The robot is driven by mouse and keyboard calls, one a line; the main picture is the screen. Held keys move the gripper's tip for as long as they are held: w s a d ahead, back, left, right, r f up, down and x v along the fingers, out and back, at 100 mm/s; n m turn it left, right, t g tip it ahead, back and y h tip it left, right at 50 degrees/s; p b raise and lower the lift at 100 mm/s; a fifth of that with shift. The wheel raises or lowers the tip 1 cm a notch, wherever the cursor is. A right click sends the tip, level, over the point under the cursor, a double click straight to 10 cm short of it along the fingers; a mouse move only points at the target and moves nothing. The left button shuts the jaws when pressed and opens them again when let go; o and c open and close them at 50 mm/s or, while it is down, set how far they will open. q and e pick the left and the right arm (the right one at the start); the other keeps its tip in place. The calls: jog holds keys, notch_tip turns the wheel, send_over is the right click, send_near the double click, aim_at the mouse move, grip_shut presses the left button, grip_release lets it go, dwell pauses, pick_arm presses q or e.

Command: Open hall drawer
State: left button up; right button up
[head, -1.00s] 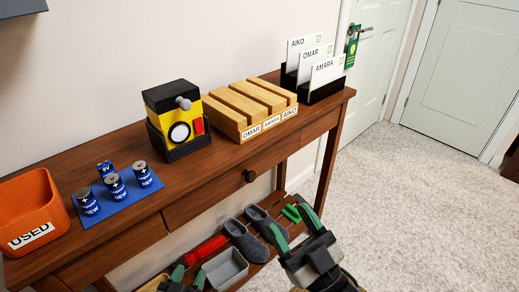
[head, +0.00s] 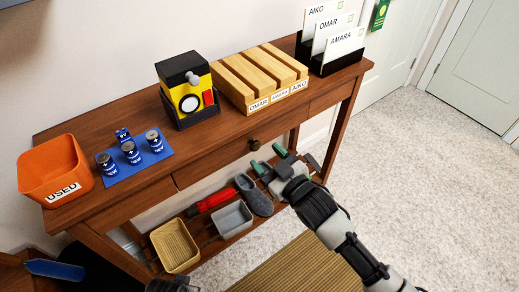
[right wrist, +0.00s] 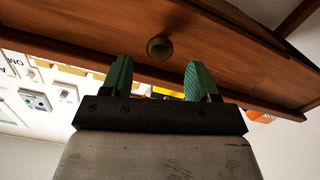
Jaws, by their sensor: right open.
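The hall table's wide drawer (head: 218,166) has a brown wooden front that looks flush with the table, so it is shut. Its round brass knob (head: 254,145) is in the middle of the front. My right gripper (head: 269,159) is open just in front of and below the knob, with green fingertips pointing at the drawer. In the right wrist view the knob (right wrist: 159,48) shows beyond the fingertips, roughly midway between them, with nothing gripped. Only a dark bit of my left gripper (head: 172,286) shows at the bottom edge of the head view; its fingers are hidden.
On the table (head: 112,208) stand an orange USED bin (head: 52,172), batteries on a blue mat (head: 160,155), a yellow-black device (head: 188,90), a slotted wooden block (head: 236,95) and a card holder (head: 345,62). The lower shelf holds slippers (head: 255,196) and trays (head: 175,246).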

aim_at(257, 148)
jog(key=shift+x, duration=1.85)
pick_arm(q)
jog(key=shift+w+r, duration=0.2)
jog(key=shift+r, duration=0.7)
pick_arm(e)
grip_shut()
